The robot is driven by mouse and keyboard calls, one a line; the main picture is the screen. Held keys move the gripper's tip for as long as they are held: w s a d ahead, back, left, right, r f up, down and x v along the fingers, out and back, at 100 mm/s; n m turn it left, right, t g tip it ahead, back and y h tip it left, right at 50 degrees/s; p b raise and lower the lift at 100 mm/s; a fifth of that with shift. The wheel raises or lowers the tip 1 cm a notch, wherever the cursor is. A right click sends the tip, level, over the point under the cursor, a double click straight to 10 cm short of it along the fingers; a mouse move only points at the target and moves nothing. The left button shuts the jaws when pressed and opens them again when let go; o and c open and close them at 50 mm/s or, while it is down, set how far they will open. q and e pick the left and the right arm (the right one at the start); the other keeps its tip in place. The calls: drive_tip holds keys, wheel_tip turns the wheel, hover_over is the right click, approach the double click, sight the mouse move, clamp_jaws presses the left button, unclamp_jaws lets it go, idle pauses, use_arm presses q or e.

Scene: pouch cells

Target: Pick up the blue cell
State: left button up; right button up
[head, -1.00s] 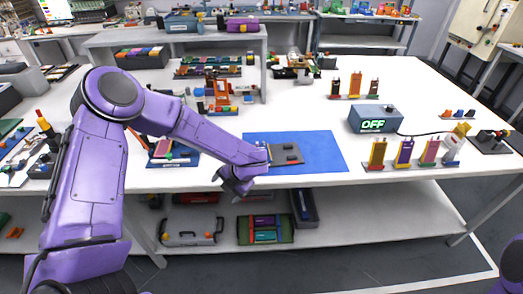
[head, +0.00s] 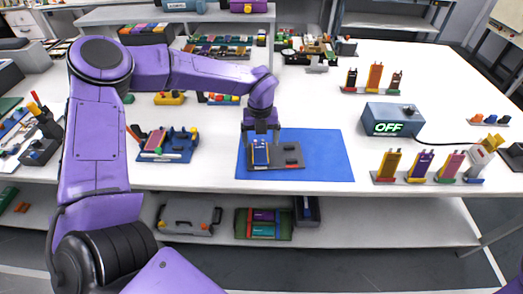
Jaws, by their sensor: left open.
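The blue cell (head: 260,153) lies at the left end of a dark grey fixture (head: 290,162) on the blue mat (head: 325,160). My left gripper (head: 261,139) points down at the cell's far end. Its jaws are open, with a finger to either side of the cell's top. I cannot tell whether the fingers touch it. The gripper hides the far edge of the cell. My right gripper is out of view.
A grey box reading OFF (head: 393,120) stands right of the mat. A rack of upright cells (head: 420,180) stands near the front edge, another rack (head: 372,90) farther back. A blue tray of parts (head: 168,150) lies left. The mat's right part is bare.

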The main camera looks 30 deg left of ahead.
sight(260, 156)
use_arm(q)
wheel_tip(260, 156, down, 5)
drive_tip(key=shift+s+r+p, duration=0.15)
drive_tip(key=shift+p, duration=0.7)
drive_tip(key=shift+f, duration=0.5)
drive_tip(key=shift+f+b, duration=0.25)
drive_tip(key=shift+b, duration=0.05)
drive_tip(key=c, duration=1.1)
